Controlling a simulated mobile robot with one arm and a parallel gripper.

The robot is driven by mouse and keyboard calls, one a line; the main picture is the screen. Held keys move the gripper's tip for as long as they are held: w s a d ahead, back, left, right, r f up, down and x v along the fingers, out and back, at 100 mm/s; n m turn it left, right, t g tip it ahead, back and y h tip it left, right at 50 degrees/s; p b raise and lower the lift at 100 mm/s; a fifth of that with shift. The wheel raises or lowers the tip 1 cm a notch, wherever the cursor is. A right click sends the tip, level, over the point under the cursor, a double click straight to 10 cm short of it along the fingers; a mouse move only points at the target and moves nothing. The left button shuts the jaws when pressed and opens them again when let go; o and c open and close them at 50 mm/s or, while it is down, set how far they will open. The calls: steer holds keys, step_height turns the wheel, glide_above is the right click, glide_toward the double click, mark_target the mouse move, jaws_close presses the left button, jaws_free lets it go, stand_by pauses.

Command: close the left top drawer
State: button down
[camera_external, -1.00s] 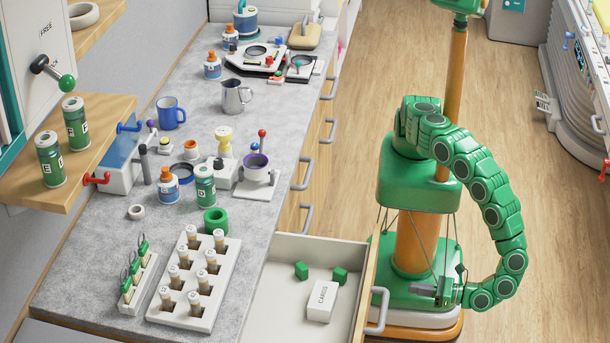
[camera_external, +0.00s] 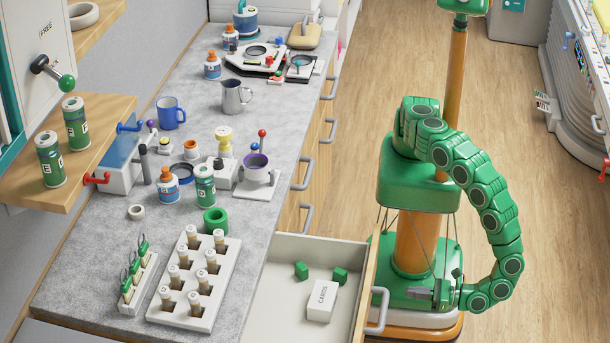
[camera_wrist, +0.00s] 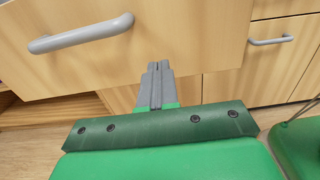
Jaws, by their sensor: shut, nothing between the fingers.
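The open drawer (camera_external: 281,315) sticks out from the counter at the bottom of the external view. It holds a white box marked CARDS (camera_external: 320,300) and two green cubes (camera_external: 339,275). Its wooden front, with a grey bar handle (camera_external: 377,312), faces my base. In the wrist view the drawer front (camera_wrist: 195,35) fills the top, with its handle (camera_wrist: 82,33) at the upper left. My gripper (camera_wrist: 158,66) is shut and empty, its tips at the drawer front's lower edge, right of the handle; I cannot tell if they touch. My gripper (camera_external: 420,293) also shows low in the external view.
The grey counter (camera_external: 150,245) carries a vial rack (camera_external: 195,280), mugs and bottles. Closed drawers with handles (camera_external: 303,174) line its front behind the open one. Another closed front with a handle (camera_wrist: 270,40) is at the right in the wrist view. Wooden floor (camera_external: 350,110) is clear behind my base.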

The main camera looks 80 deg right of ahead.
mark_target(322, 283)
steer(key=w, duration=1)
steer(key=shift+w, duration=0.15)
steer(key=w, duration=3.2)
steer(key=shift+d, duration=0.1)
steer(key=shift+w, duration=0.55)
steer(key=shift+w+r, duration=0.1)
steer(key=s, duration=1.5)
